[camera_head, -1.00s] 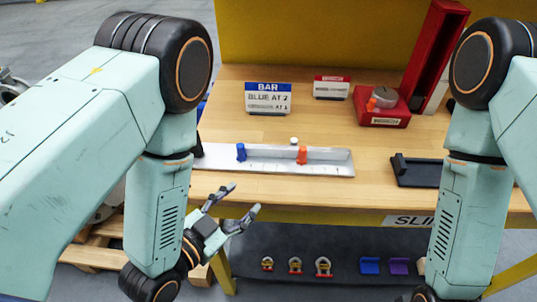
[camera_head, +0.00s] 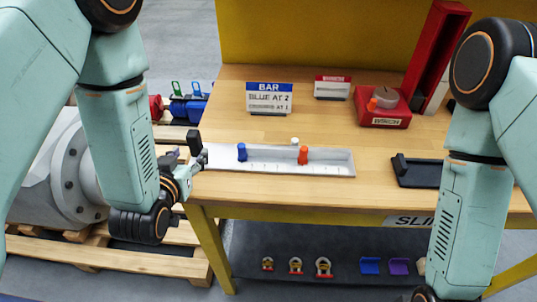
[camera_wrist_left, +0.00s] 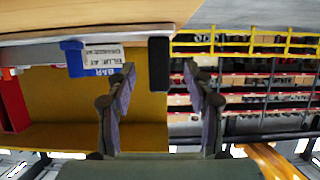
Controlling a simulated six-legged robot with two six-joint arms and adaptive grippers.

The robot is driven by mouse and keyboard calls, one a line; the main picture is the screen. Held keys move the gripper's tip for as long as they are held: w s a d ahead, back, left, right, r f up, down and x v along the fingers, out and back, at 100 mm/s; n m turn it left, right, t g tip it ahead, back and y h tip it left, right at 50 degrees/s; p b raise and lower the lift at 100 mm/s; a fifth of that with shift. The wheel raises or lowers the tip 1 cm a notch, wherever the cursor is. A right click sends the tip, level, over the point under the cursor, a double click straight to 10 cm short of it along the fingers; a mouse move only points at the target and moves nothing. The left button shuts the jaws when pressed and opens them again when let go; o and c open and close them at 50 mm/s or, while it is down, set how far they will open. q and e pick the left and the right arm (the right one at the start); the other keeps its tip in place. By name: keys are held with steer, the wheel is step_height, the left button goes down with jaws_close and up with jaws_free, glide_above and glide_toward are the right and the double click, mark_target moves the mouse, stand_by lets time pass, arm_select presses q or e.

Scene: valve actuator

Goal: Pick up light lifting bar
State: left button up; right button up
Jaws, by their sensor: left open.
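A pale grey lifting bar (camera_head: 320,168) lies along the table's front edge, with a blue peg (camera_head: 242,152) and an orange peg (camera_head: 303,155) on it. A black block (camera_head: 194,142) stands at its left end. My left gripper (camera_head: 190,158) is open and empty beside that end. In the left wrist view the black block (camera_wrist_left: 158,64) appears between the spread fingers (camera_wrist_left: 160,80), apart from them as far as I can tell. The blue peg also shows there (camera_wrist_left: 72,58). My right gripper is out of view; only its arm shows.
A sign reading BAR, BLUE AT 2 (camera_head: 269,98) stands behind the bar. A red base with a grey round part (camera_head: 382,108) and a black tray (camera_head: 420,171) are to the right. Shackles (camera_head: 296,265) lie below. A pallet (camera_head: 110,262) with machinery is at left.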

mark_target(193, 148)
arm_select(q)
steer(key=shift+x, duration=3.1)
steer(key=shift+d, duration=0.1)
steer(key=shift+s+r, duration=0.1)
steer(key=c, duration=0.3)
jaws_close()
